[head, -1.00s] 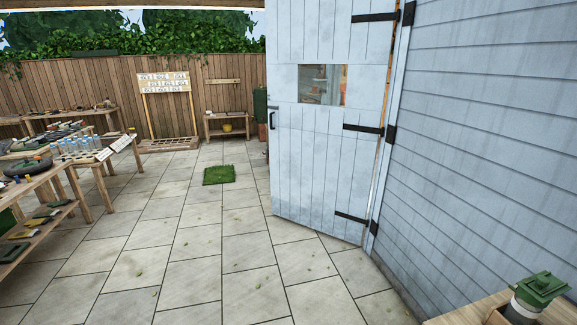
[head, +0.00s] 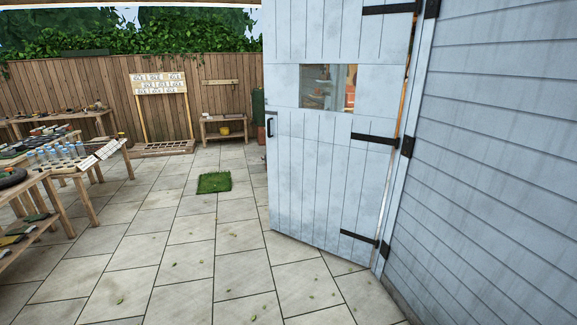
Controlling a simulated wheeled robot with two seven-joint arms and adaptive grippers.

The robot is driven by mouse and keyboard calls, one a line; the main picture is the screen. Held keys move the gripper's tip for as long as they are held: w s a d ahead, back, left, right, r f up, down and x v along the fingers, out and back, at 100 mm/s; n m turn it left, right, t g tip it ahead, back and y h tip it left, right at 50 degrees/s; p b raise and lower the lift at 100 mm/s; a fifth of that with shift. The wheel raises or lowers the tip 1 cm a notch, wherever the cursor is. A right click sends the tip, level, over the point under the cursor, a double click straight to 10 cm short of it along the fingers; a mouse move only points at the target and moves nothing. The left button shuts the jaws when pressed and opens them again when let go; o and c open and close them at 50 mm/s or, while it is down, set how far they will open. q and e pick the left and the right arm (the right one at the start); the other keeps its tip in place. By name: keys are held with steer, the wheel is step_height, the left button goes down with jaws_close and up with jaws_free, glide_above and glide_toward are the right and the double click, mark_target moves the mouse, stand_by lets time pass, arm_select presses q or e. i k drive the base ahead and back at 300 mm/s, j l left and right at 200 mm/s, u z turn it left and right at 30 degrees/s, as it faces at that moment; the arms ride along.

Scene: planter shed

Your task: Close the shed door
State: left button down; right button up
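The shed door (head: 320,180) is pale blue vertical boards with a small window (head: 328,87) and black strap hinges on its right side. It stands open, swung out from the pale blue shed wall (head: 490,150), with a narrow gap showing along its hinge edge. A dark pull handle (head: 270,127) is on the door's left edge. Neither of my grippers is in the head view.
Wooden tables (head: 75,170) with bottles and trays stand along the left. A green mat (head: 214,182) lies on the paving. A low bench (head: 224,125) stands by the back fence. The paving (head: 190,260) before the door is clear.

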mark_target(327, 171)
steer(key=i, duration=3.6)
